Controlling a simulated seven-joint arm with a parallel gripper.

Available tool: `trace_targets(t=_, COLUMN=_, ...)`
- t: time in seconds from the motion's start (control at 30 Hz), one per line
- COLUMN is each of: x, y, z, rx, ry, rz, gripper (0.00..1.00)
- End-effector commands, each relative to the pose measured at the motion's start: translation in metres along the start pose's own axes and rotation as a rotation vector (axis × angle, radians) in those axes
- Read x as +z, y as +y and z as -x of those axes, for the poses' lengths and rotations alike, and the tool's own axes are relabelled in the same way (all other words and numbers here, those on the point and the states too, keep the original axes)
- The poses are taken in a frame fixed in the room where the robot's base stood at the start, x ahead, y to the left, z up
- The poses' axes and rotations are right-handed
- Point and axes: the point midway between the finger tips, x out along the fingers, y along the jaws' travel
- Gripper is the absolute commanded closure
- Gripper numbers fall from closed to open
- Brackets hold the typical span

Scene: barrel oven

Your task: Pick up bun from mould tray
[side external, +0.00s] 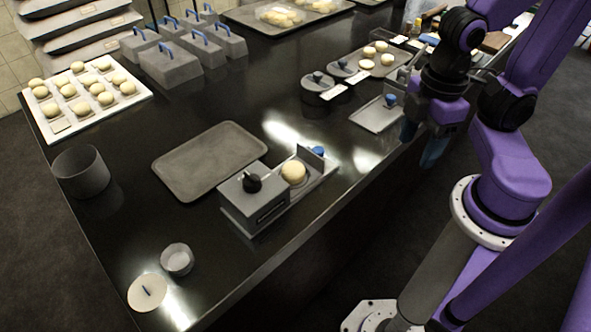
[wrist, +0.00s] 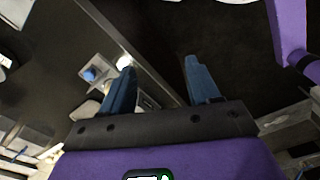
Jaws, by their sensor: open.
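A white tray (side external: 56,137) with several pale round buns (side external: 97,88) in rows sits at the far left corner of the table; it looks like the mould tray. One spot near its front edge holds no bun. My gripper (side external: 418,150) hangs open and empty at the table's right edge, far from that tray. In the wrist view my gripper (wrist: 160,66) shows two blue fingers spread apart with nothing between them. The wrist view shows the table edge and dark floor below; I cannot make out the white tray there.
A grey press box (side external: 250,205) with a bun (side external: 293,172) beside it stands near the front edge. An empty grey tray (side external: 210,158), a dark pot (side external: 80,172), grey blocks with blue handles (side external: 168,66) and a small blue-knobbed tray (side external: 380,116) occupy the table.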

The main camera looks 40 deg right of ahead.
Motion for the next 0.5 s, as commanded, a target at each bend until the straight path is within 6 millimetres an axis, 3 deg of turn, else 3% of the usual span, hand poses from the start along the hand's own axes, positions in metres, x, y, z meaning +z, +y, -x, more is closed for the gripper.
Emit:
trace_targets(t=0.13, x=0.0, y=0.0, z=0.0, rx=0.0, ry=0.0, rz=0.0, gripper=0.39)
trace_targets(t=0.17, x=0.0, y=0.0, z=0.0, rx=0.0, ry=0.0, rz=0.0, gripper=0.31)
trace_targets(t=0.5, x=-0.0038, y=-0.0023, z=-0.0016, rx=-0.011, ry=0.008, rz=-0.007, gripper=0.31)
